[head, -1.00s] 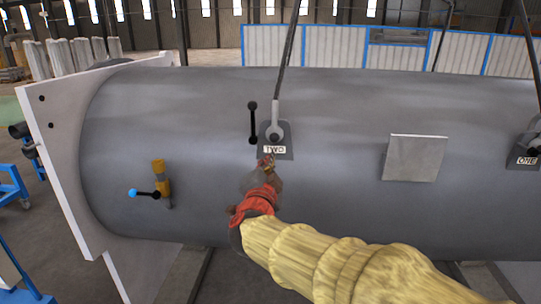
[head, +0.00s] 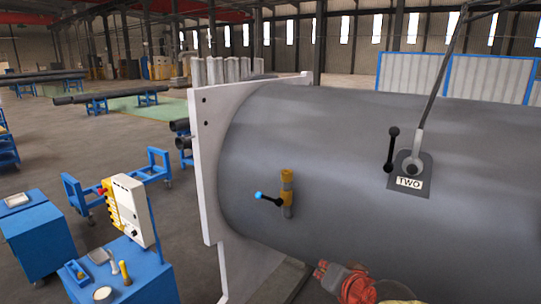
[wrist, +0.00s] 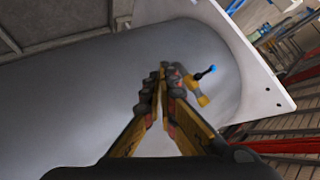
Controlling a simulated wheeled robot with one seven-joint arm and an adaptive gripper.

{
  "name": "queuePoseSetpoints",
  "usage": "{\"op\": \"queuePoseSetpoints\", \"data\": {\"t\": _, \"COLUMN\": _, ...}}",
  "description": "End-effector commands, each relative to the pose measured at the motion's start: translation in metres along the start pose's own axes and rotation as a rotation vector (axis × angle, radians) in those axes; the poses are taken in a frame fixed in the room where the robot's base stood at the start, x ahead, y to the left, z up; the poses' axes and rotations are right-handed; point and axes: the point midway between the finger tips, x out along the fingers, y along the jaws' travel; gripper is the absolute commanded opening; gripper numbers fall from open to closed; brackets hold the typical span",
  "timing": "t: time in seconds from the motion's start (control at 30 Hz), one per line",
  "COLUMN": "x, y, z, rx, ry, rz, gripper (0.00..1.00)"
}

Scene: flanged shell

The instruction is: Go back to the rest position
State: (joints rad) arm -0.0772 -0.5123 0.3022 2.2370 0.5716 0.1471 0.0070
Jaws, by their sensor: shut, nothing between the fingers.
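My gripper (wrist: 162,72) is in the middle of the wrist view, its two fingers together at the tips with nothing between them. In the head view only the red part of my arm shows at the bottom edge; the fingertips cannot be made out there. The big grey shell (head: 330,165) lies behind it, with a white flange plate (head: 209,160) at its left end. A brass valve with a blue-tipped lever (head: 286,192) sits on the shell; in the wrist view the valve (wrist: 201,93) shows just right of the fingertips, the gap between them unclear.
A lug plate marked TWO (head: 408,183) carries a shackle and sling, with a black-knobbed handle (head: 391,150) beside it. A blue cart (head: 135,270) with a control box (head: 138,210) stands at the lower left. Blue trestles with pipes (head: 110,100) stand farther back. Open floor lies between.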

Motion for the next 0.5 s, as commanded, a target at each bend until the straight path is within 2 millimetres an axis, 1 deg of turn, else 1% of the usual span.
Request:
{"op": "queuePoseSetpoints", "data": {"t": 0.03, "x": -0.001, "y": 0.014, "z": 0.037, "rx": -0.058, "ry": -0.078, "rz": 0.007, "gripper": 0.0}}
{"op": "queuePoseSetpoints", "data": {"t": 0.07, "x": -0.004, "y": 0.022, "z": 0.057, "rx": -0.095, "ry": -0.129, "rz": 0.015, "gripper": 0.0}}
{"op": "queuePoseSetpoints", "data": {"t": 0.1, "x": -0.01, "y": 0.034, "z": 0.082, "rx": -0.143, "ry": -0.193, "rz": 0.029, "gripper": 0.0}}
{"op": "queuePoseSetpoints", "data": {"t": 0.17, "x": -0.019, "y": 0.056, "z": 0.117, "rx": -0.212, "ry": -0.283, "rz": 0.057, "gripper": 0.0}}
{"op": "queuePoseSetpoints", "data": {"t": 0.2, "x": -0.026, "y": 0.072, "z": 0.139, "rx": -0.254, "ry": -0.335, "rz": 0.079, "gripper": 0.0}}
{"op": "queuePoseSetpoints", "data": {"t": 0.27, "x": -0.037, "y": 0.095, "z": 0.167, "rx": -0.311, "ry": -0.403, "rz": 0.115, "gripper": 0.0}}
{"op": "queuePoseSetpoints", "data": {"t": 0.3, "x": -0.044, "y": 0.111, "z": 0.183, "rx": -0.344, "ry": -0.44, "rz": 0.139, "gripper": 0.0}}
{"op": "queuePoseSetpoints", "data": {"t": 0.4, "x": -0.058, "y": 0.148, "z": 0.216, "rx": -0.411, "ry": -0.508, "rz": 0.197, "gripper": 0.0}}
{"op": "queuePoseSetpoints", "data": {"t": 0.5, "x": -0.066, "y": 0.178, "z": 0.239, "rx": -0.458, "ry": -0.533, "rz": 0.245, "gripper": 0.0}}
